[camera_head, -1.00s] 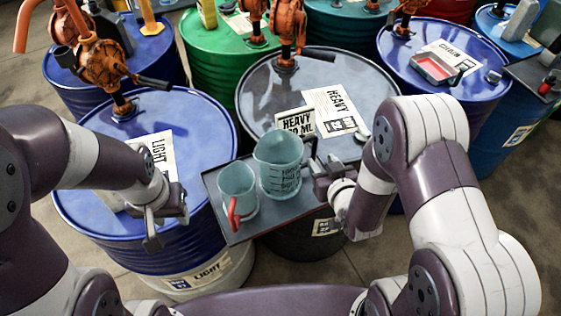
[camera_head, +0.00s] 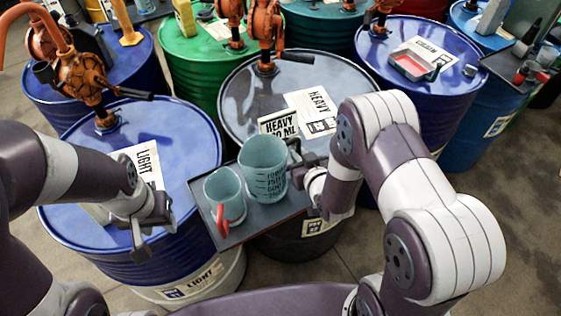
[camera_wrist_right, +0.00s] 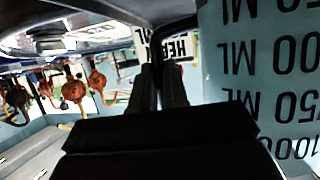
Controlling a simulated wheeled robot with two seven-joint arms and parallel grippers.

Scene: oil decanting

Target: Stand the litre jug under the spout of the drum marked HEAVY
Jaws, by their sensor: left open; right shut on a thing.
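The litre jug (camera_head: 263,170), the larger blue-tinted one with dark graduation marks, appears upright on the grey tray (camera_head: 232,236) in the head view. It fills the right side of the right wrist view (camera_wrist_right: 262,70). My right gripper (camera_head: 296,160) is shut on its handle side; the handle itself is mostly hidden. The dark-topped drum marked HEAVY (camera_head: 240,100) stands behind the tray. Its orange pump (camera_head: 266,35) has a dark spout (camera_head: 298,57) pointing right, well behind the jug. My left gripper (camera_head: 150,238) is open and empty, over the front of the LIGHT drum.
A smaller jug with a red handle (camera_head: 224,195) stands left of the litre jug. The blue LIGHT drum (camera_head: 185,140) is at left. A blue drum (camera_head: 440,95) with a red tray stands right.

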